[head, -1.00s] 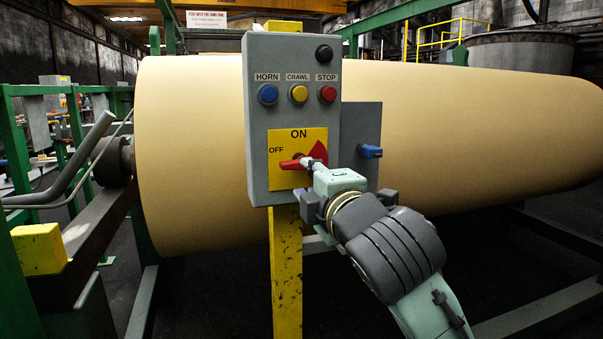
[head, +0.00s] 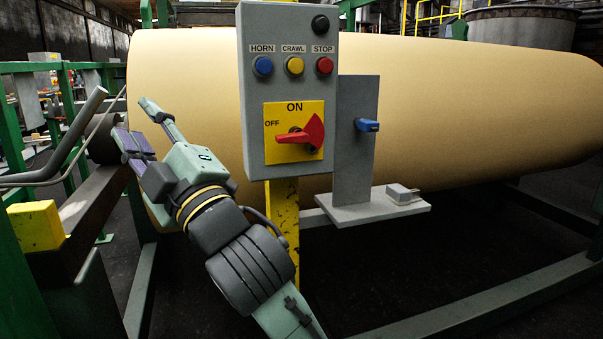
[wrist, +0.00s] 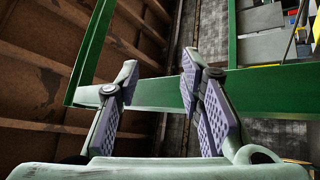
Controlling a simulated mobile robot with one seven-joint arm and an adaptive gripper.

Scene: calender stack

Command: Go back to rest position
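My gripper (head: 135,124) is in the left part of the head view, left of the grey control box (head: 252,100) and clear of it. In the wrist view its two fingers (wrist: 160,75) stand apart with nothing between them. On the box, a red rotary switch (head: 295,137) sits on a yellow plate marked ON and OFF. Its handle lies nearly level and points left, toward the OFF side. My arm crosses in front of the yellow post's lower part and hides some of it.
A large tan roll (head: 450,110) fills the background. A grey bracket with a blue lever (head: 367,125) and a small shelf (head: 375,210) stand right of the box. Green rails (head: 15,120), a bent grey bar and a yellow block (head: 36,227) are at the left.

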